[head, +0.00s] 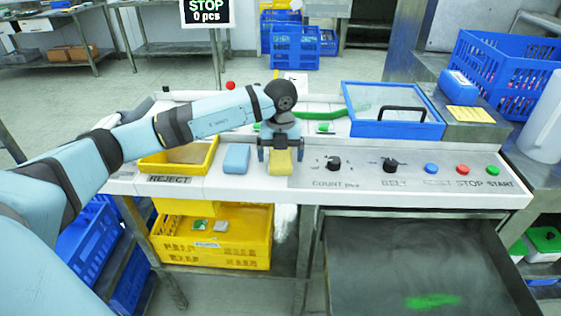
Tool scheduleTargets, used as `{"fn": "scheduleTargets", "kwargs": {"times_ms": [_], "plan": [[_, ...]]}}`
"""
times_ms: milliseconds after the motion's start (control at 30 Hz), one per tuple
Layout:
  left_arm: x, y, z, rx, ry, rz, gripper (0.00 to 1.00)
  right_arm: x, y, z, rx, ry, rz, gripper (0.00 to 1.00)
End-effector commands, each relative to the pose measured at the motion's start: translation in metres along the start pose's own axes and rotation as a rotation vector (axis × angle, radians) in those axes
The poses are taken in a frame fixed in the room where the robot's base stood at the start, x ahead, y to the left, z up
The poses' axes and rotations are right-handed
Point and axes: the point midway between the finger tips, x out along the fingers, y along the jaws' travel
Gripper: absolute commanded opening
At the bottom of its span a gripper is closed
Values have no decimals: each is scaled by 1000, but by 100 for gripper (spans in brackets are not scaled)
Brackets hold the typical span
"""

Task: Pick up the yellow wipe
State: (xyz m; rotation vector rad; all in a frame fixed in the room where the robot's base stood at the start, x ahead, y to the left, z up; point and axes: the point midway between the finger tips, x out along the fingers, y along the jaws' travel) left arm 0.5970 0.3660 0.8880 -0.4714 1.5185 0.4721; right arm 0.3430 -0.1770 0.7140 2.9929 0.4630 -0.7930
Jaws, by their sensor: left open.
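The yellow wipe (280,163) lies on the white front ledge of the machine. A blue wipe (236,158) lies just left of it. My left gripper (280,155) is over the yellow wipe, pointing down, with its fingers apart on either side of the wipe's upper part. I cannot tell whether the fingers touch it. My right gripper is not in view.
A yellow REJECT tray (180,158) is at the left. The control panel with knobs and buttons (390,164) is at the right. A blue-framed clear lid (396,128) sits behind it. Below are a yellow crate (215,255) and an open grey drawer (410,260).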

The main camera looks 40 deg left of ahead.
Motion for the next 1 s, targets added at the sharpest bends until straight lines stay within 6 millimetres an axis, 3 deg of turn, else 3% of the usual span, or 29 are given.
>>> {"fn": "scheduleTargets", "kwargs": {"times_ms": [100, 300, 533, 833, 1000], "plan": [[12, 0, 0, 0, 1, 0, 94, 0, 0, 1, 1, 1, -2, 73], [12, 0, 0, 0, 0, 0, 94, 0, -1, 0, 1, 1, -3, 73], [11, 0, 0, 0, 0, 0, 41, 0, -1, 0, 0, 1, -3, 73], [10, 0, 0, 0, 0, -1, 41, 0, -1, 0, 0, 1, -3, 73], [0, 0, 1, 0, -2, -2, 41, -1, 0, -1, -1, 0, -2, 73]]}}
